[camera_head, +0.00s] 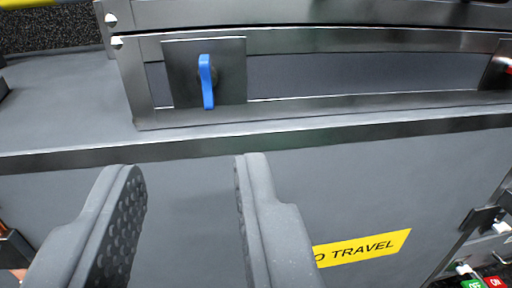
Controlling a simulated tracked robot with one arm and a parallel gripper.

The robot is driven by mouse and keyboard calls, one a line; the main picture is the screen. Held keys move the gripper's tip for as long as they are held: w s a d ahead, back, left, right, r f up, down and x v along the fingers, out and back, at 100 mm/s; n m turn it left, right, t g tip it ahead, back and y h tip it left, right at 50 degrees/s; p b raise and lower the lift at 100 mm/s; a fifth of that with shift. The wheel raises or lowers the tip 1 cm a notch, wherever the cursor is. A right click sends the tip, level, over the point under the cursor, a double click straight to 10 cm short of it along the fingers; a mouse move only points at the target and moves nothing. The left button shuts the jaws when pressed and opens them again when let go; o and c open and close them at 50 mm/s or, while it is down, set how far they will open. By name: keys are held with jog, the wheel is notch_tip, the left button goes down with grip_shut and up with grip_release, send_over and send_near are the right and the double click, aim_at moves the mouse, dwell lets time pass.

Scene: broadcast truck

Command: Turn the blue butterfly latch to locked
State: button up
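The blue butterfly latch (206,82) is a narrow blue handle on a dark square plate (233,88), at the upper middle left of the view. Its handle stands nearly upright, tilted slightly. The plate sits at the left end of a metal-framed panel. My gripper (192,170) is open and empty, its two grey fingers apart, below the latch in the picture. The fingers do not touch the latch. Which position of the handle counts as locked cannot be told from this view.
A metal ledge edge (250,140) runs across below the latch. A yellow label (362,249) reading "TRAVEL" is on the grey front face. A red part (509,69) shows at the right end of the frame. Green and red labels (486,283) are at lower right.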

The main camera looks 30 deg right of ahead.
aim_at(205, 86)
jog(key=x, duration=0.4)
jog(key=b+x, duration=0.1)
jog(key=x, duration=0.4)
jog(key=b+x, duration=0.1)
jog(key=x, duration=0.3)
jog(key=shift+w+d+f, duration=0.2)
jog(key=shift+f, duration=0.15)
grip_shut()
jog(key=shift+a, duration=0.15)
